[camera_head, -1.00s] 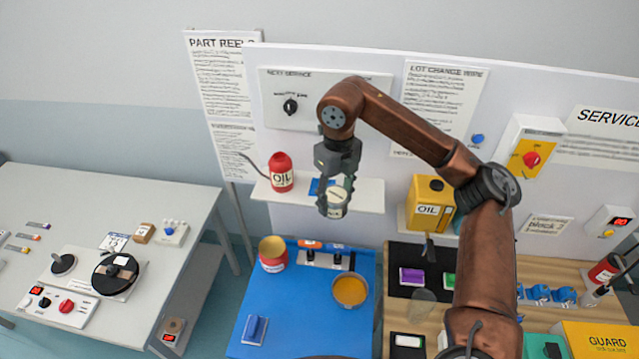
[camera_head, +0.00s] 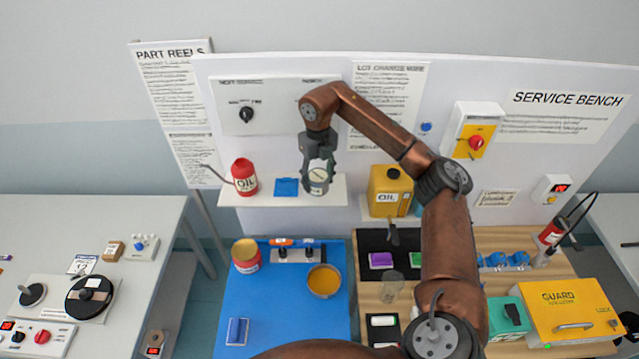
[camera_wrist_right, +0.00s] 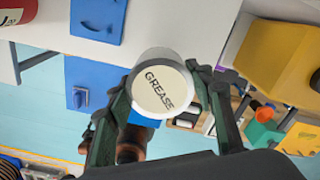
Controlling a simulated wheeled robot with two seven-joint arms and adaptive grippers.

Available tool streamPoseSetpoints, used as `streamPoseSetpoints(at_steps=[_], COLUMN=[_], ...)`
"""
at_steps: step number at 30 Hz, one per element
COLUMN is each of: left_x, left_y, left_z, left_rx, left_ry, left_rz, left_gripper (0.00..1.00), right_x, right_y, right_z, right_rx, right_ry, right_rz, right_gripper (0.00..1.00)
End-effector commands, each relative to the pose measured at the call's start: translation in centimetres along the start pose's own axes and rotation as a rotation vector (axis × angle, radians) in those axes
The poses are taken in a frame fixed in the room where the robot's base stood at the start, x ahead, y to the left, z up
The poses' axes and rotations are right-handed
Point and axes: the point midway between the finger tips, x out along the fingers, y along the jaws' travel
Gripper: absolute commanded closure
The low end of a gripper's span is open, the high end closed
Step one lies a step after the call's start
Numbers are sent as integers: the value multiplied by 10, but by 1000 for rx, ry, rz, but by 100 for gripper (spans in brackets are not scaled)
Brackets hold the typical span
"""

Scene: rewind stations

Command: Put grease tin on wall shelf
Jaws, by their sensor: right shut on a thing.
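The grease tin (camera_head: 318,182) is a small grey tin with a cream label. My right gripper (camera_head: 318,172) is shut on it, at the right part of the white wall shelf (camera_head: 225,199). In the right wrist view the lid of the grease tin (camera_wrist_right: 160,88) reads GREASE and sits between the two fingers. The tin is upright and appears at shelf height, over or on the shelf board. I cannot tell whether its base touches the board. My left gripper is out of view.
A red oil can (camera_head: 244,177) and a blue pad (camera_head: 286,187) are on the shelf, left of the tin. A yellow oil canister (camera_head: 390,190) stands to the right. Below, a blue mat (camera_head: 270,325) holds an open tin (camera_head: 246,256) and an orange-filled bowl (camera_head: 324,281).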

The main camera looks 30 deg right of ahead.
Motion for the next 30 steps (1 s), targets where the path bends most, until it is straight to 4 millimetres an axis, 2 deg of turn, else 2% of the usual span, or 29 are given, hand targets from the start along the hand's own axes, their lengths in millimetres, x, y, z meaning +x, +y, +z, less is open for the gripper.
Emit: streamPoseSetpoints(at_steps=[7,13,25,26,30], left_x=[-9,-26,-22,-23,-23], left_y=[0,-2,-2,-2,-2], left_z=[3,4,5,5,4], left_rx=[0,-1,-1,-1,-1], left_ry=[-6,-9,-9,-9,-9], left_rz=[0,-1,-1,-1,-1], left_gripper=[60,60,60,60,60], right_x=[18,42,50,50,49], right_y=[-11,-10,-10,-10,-10], right_z=[9,8,8,8,8], right_rx=[1,-2,-1,-1,-1], right_ry=[3,0,-1,0,0], right_rz=[1,1,0,0,0], right_gripper=[82,82,82,50,41])
